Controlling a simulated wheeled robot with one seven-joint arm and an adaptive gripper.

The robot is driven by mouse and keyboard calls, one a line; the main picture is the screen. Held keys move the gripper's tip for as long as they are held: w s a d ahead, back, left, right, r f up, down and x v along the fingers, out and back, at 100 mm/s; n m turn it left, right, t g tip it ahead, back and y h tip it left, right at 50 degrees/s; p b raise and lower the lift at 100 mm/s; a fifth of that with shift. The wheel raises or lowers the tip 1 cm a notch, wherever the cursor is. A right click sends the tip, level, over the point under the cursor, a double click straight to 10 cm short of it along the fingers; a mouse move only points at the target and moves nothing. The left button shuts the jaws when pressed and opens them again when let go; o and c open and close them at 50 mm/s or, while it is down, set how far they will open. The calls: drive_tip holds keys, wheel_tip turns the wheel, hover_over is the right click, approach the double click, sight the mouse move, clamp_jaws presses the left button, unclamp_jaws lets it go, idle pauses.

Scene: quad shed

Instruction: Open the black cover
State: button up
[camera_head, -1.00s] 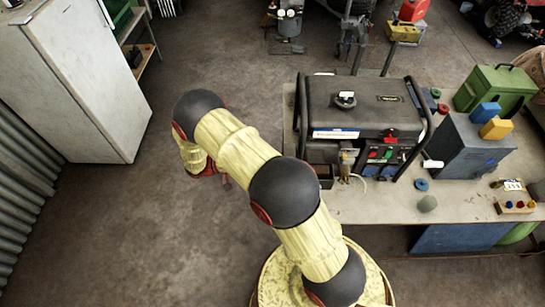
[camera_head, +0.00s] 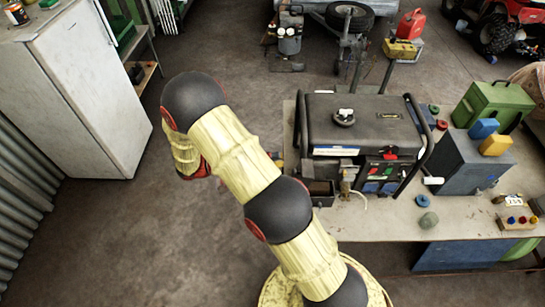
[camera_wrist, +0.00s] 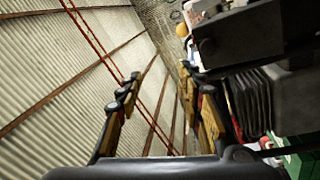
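A black machine with a tubular frame stands on the workbench in the head view. Its broad black cover (camera_head: 385,128) lies flat and closed on top, with a round cap and a red latch at its front edge. My gripper (camera_wrist: 162,78) is open and empty in the wrist view, its two fingers spread apart. Dark machine parts (camera_wrist: 240,38) fill the upper right of that view, beside and beyond the right finger. Whether the finger touches them I cannot tell. In the head view my gripper is mostly hidden behind my arm, left of the machine.
The workbench (camera_head: 375,225) also holds a grey-blue box (camera_head: 455,160) with blue and yellow blocks, a green case (camera_head: 492,105) and small parts on the right. A white cabinet (camera_head: 95,95) stands at the left. The floor between cabinet and bench is clear.

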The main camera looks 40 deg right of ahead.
drive_tip(key=shift+s+d+r, duration=0.1)
drive_tip(key=shift+r, duration=0.2)
